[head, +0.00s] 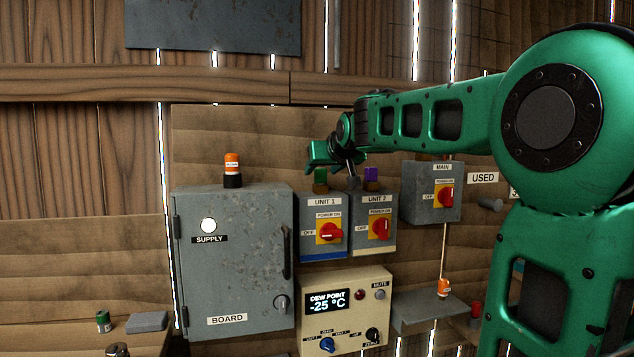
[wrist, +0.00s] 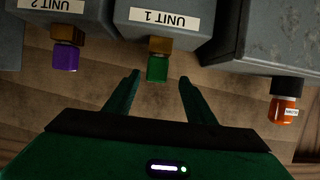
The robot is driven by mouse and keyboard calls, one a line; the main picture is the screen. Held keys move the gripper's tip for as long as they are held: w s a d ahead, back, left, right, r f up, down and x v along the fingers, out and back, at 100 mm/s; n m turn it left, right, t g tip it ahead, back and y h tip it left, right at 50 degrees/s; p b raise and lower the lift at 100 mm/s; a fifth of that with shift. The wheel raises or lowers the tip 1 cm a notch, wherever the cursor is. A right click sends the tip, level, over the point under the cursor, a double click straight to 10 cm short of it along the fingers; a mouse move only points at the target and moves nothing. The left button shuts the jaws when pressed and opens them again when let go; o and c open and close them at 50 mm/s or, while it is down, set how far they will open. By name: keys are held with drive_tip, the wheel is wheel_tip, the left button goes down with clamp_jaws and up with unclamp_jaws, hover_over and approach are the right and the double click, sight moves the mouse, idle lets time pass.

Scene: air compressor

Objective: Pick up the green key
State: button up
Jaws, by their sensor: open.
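The green key (head: 320,174) stands upright in a brass-coloured holder on top of the UNIT 1 box (head: 320,240). In the wrist view the green key (wrist: 157,68) shows just beyond the fingertips, roughly midway between them. My gripper (head: 325,156) is above the UNIT 1 box and very near the key in the head view. In the wrist view my gripper (wrist: 159,80) has its two fingers spread apart, with nothing held between them.
A purple key (head: 371,174) stands on the UNIT 2 box (head: 372,225), close to the right. An orange-topped cylinder (head: 231,164) stands on the grey SUPPLY cabinet (head: 235,265). The MAIN box (head: 431,192) is further right. A plank wall is behind.

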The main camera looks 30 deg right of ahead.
sight(322, 173)
drive_tip(key=x, duration=0.5)
drive_tip(key=shift+s+d+f, duration=0.15)
drive_tip(key=shift+d+f, duration=0.1)
drive_tip(key=c, duration=1.2)
